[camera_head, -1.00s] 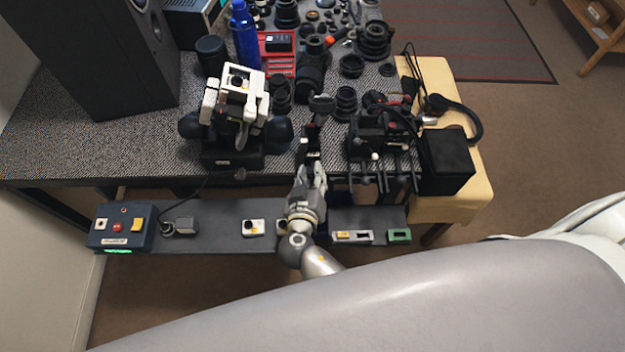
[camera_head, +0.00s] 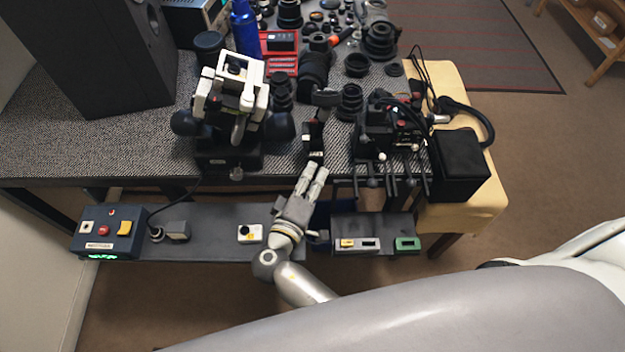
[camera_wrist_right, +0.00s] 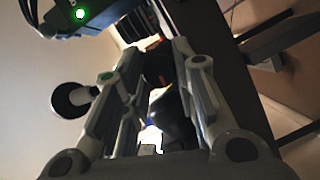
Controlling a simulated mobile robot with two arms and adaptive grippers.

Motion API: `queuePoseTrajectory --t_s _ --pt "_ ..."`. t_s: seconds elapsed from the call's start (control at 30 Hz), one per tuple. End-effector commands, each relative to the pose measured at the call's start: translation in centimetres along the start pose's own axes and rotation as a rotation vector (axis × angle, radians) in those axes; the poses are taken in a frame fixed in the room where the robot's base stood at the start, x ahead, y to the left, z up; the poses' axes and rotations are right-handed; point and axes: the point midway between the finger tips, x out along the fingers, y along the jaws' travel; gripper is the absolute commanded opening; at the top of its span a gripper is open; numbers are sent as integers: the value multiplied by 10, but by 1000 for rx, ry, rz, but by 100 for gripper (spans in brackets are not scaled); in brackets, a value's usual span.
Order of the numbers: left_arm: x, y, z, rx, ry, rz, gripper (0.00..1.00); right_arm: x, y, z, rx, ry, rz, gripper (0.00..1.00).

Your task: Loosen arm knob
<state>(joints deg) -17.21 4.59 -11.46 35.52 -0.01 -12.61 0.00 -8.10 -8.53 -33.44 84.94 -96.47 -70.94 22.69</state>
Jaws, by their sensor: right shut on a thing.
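My right gripper (camera_head: 316,168) reaches up from below to the table's front edge. Its fingertips are at the lower front of a small black stand (camera_head: 314,140) with a dark arm (camera_head: 325,98) on top. It is shut on a small part there, which I take for the arm knob; the fingers hide it. In the right wrist view the two fingers (camera_wrist_right: 158,55) stand on either side of a dark, shadowed shape. My left gripper is not in view.
A white and black machine (camera_head: 230,100) stands left of the stand. A black fixture with several levers (camera_head: 392,140) is close on the right. Lenses (camera_head: 380,40) crowd the table's back. A lower shelf (camera_head: 205,225) holds a control box (camera_head: 108,232) and small switches.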

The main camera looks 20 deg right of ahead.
Motion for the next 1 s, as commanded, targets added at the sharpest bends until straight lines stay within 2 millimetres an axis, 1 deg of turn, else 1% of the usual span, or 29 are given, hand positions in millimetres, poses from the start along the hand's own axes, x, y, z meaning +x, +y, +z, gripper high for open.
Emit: queuePoseTrajectory --t_s 0.03,0.3,0.73,0.77,0.9,1.0 --pt "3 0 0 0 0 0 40 0 -2 0 -19 3 6 2" --pt "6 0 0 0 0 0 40 0 -2 0 -75 2 29 2" --pt "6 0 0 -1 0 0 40 0 -1 0 -82 3 32 2" --pt "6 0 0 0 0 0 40 0 -1 0 -81 3 31 29" --pt "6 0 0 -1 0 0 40 0 -1 0 -81 2 32 47" --pt "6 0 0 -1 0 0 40 0 -1 0 -81 2 31 48"
